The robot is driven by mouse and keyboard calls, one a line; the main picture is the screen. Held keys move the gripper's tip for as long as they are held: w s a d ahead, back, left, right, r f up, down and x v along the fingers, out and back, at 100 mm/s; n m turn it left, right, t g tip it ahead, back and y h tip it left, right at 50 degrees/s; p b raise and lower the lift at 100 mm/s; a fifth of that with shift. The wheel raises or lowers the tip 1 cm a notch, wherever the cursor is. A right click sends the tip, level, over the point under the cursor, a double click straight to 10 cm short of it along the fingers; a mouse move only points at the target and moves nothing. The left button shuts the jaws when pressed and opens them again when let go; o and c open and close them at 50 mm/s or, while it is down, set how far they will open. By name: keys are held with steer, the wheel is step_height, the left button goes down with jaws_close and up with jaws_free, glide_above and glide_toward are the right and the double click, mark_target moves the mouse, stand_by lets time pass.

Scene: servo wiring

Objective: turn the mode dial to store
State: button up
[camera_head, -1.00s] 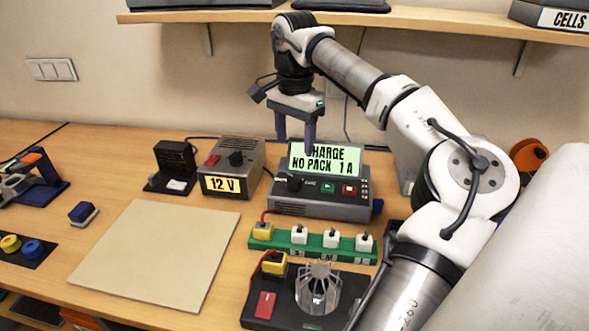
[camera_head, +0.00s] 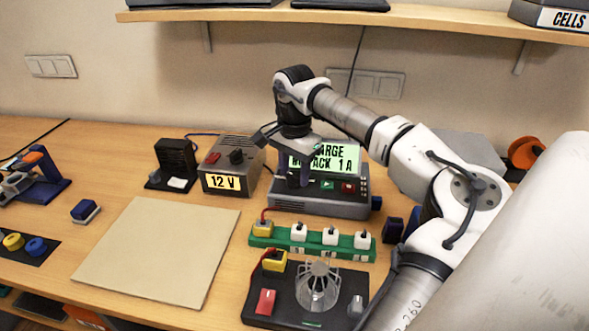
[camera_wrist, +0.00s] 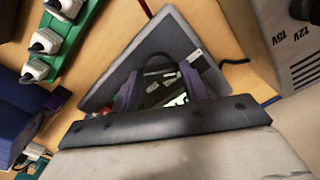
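The charger (camera_head: 335,208) is a grey box with a lit green screen (camera_head: 345,157), green and red buttons, and a mode dial at its front left. In the head view the screen is partly covered by my gripper (camera_head: 292,182); "ARGE" and "PACK 1 A" can be read. My gripper points down at the charger's left front, where the dial is hidden behind the fingers. In the wrist view the two purple fingers (camera_wrist: 160,88) stand apart over the charger's grey top (camera_wrist: 167,28), with dark shapes between them. I cannot tell whether they touch the dial.
The 12 V supply (camera_head: 222,180) stands close left of the charger. A green strip with several plugs (camera_head: 283,238) lies in front, then a black board (camera_head: 290,312) with a clear finned part. A beige mat (camera_head: 155,250) leaves free room at left. A shelf (camera_head: 430,20) hangs above.

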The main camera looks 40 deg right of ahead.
steer(key=c, duration=0.6)
steer(key=shift+c, duration=0.2)
steer(key=shift+m, duration=0.4)
steer(key=m+b, duration=0.1)
steer(key=m, duration=0.4)
steer(key=shift+b, duration=0.35)
steer(key=m+b, duration=0.1)
steer(key=m, duration=0.5)
steer(key=m+b, duration=0.1)
steer(key=m, duration=0.5)
steer(key=shift+b, duration=0.3)
steer(key=m+b, duration=0.1)
steer(key=m, duration=0.5)
steer(key=shift+s+m, duration=0.1)
steer(key=shift+m, duration=0.2)
steer(key=o, duration=1)
